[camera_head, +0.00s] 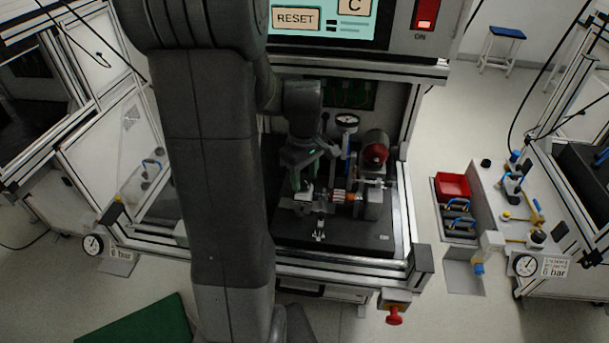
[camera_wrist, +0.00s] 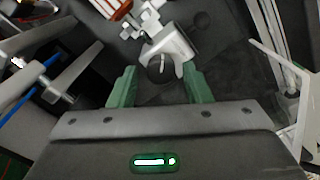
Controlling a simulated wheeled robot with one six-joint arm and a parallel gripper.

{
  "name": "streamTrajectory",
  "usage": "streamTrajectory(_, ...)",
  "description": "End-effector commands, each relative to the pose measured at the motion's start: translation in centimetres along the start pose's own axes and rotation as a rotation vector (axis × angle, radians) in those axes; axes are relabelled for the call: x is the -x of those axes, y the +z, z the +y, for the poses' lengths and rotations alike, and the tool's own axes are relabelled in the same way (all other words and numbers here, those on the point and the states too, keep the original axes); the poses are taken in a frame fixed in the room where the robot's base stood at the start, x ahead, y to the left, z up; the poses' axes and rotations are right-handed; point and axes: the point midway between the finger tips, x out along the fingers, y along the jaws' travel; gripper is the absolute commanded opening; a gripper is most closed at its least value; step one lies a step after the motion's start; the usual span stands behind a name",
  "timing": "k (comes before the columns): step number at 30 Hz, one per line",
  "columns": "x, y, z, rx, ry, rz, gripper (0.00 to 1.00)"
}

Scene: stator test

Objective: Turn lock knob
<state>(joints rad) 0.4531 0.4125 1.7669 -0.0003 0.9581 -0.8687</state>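A dark round knob with a pale line across its face (camera_wrist: 161,70) sits in a light metal clamp-like part (camera_wrist: 172,45) in the wrist view. I take it for the lock knob. My gripper (camera_wrist: 160,76) is open, with one green finger on each side of the knob. Gaps show between the fingers and the knob, and I cannot tell any contact. In the head view my gripper (camera_head: 304,180) is over the left end of the test fixture (camera_head: 320,203). The knob cannot be made out there.
A red-ended cylinder (camera_head: 375,153) and a gauge (camera_head: 347,122) stand behind the fixture. A blue rod (camera_wrist: 30,90) is left of my gripper in the wrist view. The bench's dark plate has free room in front (camera_head: 340,240). A red button (camera_head: 394,316) sticks out at the front.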

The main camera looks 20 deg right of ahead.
Motion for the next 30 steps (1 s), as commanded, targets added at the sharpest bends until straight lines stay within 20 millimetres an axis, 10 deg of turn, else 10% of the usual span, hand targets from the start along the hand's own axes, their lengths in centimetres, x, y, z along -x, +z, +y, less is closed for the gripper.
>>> streamTrajectory(13,0.9,0.0,0.0,-0.001,0.000,0.000,0.51)
streamTrajectory(30,12.2,0.0,0.0,0.000,0.001,0.001,0.51)
